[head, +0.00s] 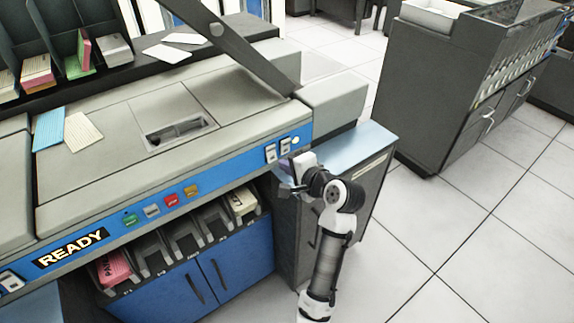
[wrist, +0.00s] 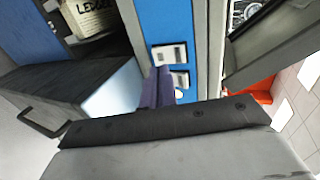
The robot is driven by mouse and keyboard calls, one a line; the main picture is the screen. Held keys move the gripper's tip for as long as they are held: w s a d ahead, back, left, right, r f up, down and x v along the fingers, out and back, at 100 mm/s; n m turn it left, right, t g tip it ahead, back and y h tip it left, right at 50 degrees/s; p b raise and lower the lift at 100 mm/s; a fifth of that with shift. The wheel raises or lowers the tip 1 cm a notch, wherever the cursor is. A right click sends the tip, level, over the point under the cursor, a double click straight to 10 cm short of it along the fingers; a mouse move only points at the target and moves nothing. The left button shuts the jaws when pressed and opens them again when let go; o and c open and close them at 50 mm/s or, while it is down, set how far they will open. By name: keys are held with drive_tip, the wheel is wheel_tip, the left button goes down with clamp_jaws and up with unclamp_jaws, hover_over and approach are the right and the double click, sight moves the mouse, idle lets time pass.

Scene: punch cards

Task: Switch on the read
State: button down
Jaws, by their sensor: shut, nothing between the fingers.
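Two pale rocker switches sit at the right end of the machine's blue front strip: the left one (head: 270,154) and the right one (head: 285,146). A round white lamp or button (head: 295,140) is beside them. Their labels are too small to read, so I cannot tell which is for the read. In the wrist view the same switches show, one clear (wrist: 170,54) and one partly covered (wrist: 181,79) by my fingers. My gripper (head: 286,166) is shut and empty, just in front of and below the switches. I cannot tell whether its dark purple fingertips (wrist: 160,72) touch the panel.
Green, white, red and yellow buttons (head: 151,211) and a READY sign (head: 70,247) lie further left on the strip. Card stackers (head: 185,238) sit below it. Open tiled floor (head: 450,220) lies right.

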drive_tip(key=v, duration=0.9)
drive_tip(key=shift+r+b, duration=0.4)
drive_tip(key=shift+r, duration=0.05)
drive_tip(key=shift+s+d, duration=0.1)
